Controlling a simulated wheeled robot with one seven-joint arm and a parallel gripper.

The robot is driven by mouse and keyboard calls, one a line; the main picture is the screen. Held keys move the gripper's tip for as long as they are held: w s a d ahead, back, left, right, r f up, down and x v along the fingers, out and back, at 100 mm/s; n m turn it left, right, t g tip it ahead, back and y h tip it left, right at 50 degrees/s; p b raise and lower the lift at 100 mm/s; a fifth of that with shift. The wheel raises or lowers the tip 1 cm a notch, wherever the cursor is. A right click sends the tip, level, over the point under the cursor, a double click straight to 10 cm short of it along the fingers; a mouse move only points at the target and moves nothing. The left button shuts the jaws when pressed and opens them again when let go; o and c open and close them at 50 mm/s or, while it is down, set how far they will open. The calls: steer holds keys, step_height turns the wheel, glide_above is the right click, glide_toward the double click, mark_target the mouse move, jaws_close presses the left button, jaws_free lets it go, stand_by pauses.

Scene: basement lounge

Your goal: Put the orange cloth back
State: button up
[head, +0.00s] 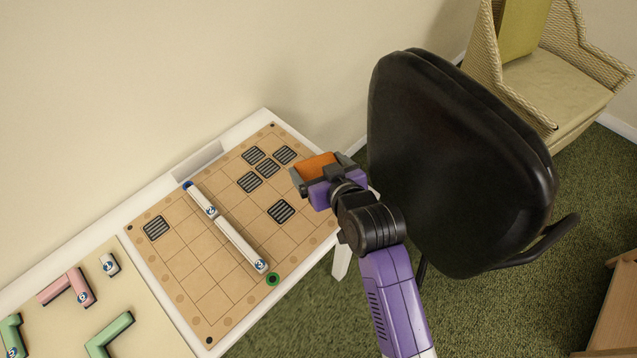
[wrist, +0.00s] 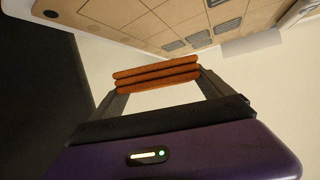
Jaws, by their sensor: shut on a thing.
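The orange cloth (head: 316,165) is held in my gripper (head: 325,172), above the right end of the white table. In the wrist view the cloth (wrist: 156,73) shows as a folded stack of layers between the two fingertips of my gripper (wrist: 158,80). The gripper is shut on it. The cloth looks clear of the board below, though the exact height cannot be told. The underside of the cloth is hidden in the head view.
A tan gridded board (head: 190,262) with dark striped squares and a white bar (head: 225,228) lies on the white table (head: 265,113). A beige sheet (head: 65,292) with pink and green pieces lies left. A black chair (head: 450,165) stands close right of my arm. A wicker chair (head: 560,75) is behind.

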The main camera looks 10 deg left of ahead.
steer(key=shift+f, duration=3.4)
steer(key=shift+f+b, duration=0.2)
steer(key=shift+b, duration=0.15)
steer(key=o, duration=1.1)
steer(key=shift+r, duration=0.15)
steer(key=shift+r, duration=0.15)
steer(key=v, duration=1.2)
steer(key=shift+p, duration=0.4)
